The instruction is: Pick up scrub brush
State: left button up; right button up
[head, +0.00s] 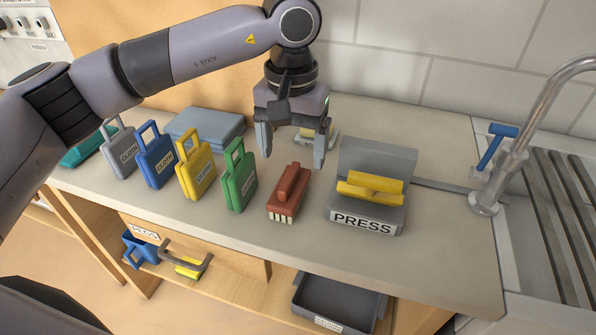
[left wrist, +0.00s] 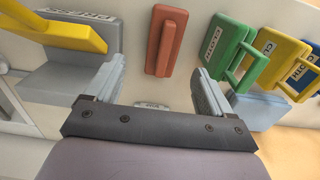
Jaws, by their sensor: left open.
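The scrub brush (head: 287,194) is reddish brown with a raised handle and pale bristles at its front end. It stands on the counter between the green cloth holder and the grey press. In the left wrist view the brush (left wrist: 165,42) lies ahead of the gap between the fingers. My left gripper (head: 294,150) is open and empty, pointing down, above and behind the brush in the head view. Its two fingers also show in the left wrist view (left wrist: 155,92), apart from the brush. My right gripper is not in view.
A green cloth holder (head: 239,178) stands close left of the brush, with yellow (head: 196,167), blue (head: 156,160) and grey ones beyond. The grey press (head: 366,219) with yellow bars stands right. A sink tap (head: 510,160) is farther right. The counter front (head: 250,230) is clear.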

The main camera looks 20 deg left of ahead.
aim_at(289, 175)
pick_arm(q)
jog(key=shift+w+f, duration=0.15)
jog(key=shift+w, duration=0.1)
jog(key=f, duration=0.4)
jog(key=s+f+p, duration=0.1)
jog(key=f, duration=0.1)
jog(key=shift+a+f, duration=0.25)
jog(key=shift+f, duration=0.05)
jog(key=shift+w, duration=0.1)
jog(key=c, duration=1.2)
